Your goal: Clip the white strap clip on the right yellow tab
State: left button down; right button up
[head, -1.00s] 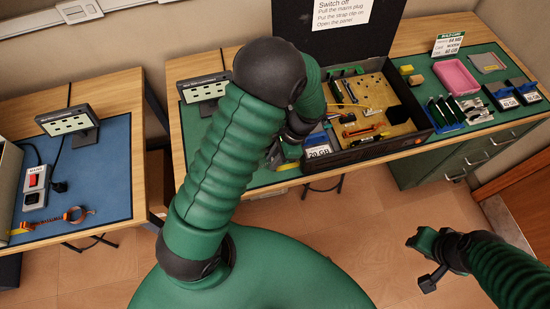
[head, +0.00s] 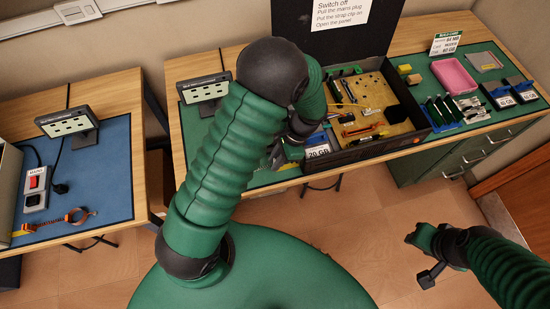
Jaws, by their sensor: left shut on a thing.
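My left gripper (head: 273,157) is over the front of the green mat, left of the open black case (head: 378,152). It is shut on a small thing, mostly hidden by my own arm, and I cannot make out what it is. I cannot pick out the white strap clip. A coiled orange-brown strap (head: 76,215) lies on the left table's blue mat, with a yellow piece (head: 20,232) at its left end. Small yellow blocks (head: 404,69) stand right of the case; I cannot tell whether either is a tab. My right gripper (head: 418,250) hangs empty over the floor, its jaws unclear.
A mains box with a red switch (head: 35,182) and a black plug (head: 60,188) are on the left table. A labelled 20 GB drive (head: 318,150) sits close to my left gripper. A pink tray (head: 455,77) and green boards (head: 441,110) lie on the right.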

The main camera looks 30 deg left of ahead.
pick_arm(q)
jog(key=shift+d+f, duration=0.1)
jog(key=shift+f, duration=0.05)
dwell(0.3)
jog(key=shift+f, duration=0.25)
dwell(0.4)
jog(key=shift+a+p, duration=0.25)
jog(key=shift+p, duration=0.2)
jog(key=shift+f+b, duration=0.7)
jog(key=shift+f, duration=0.5)
dwell(0.9)
jog(key=c, duration=1.3)
grip_release()
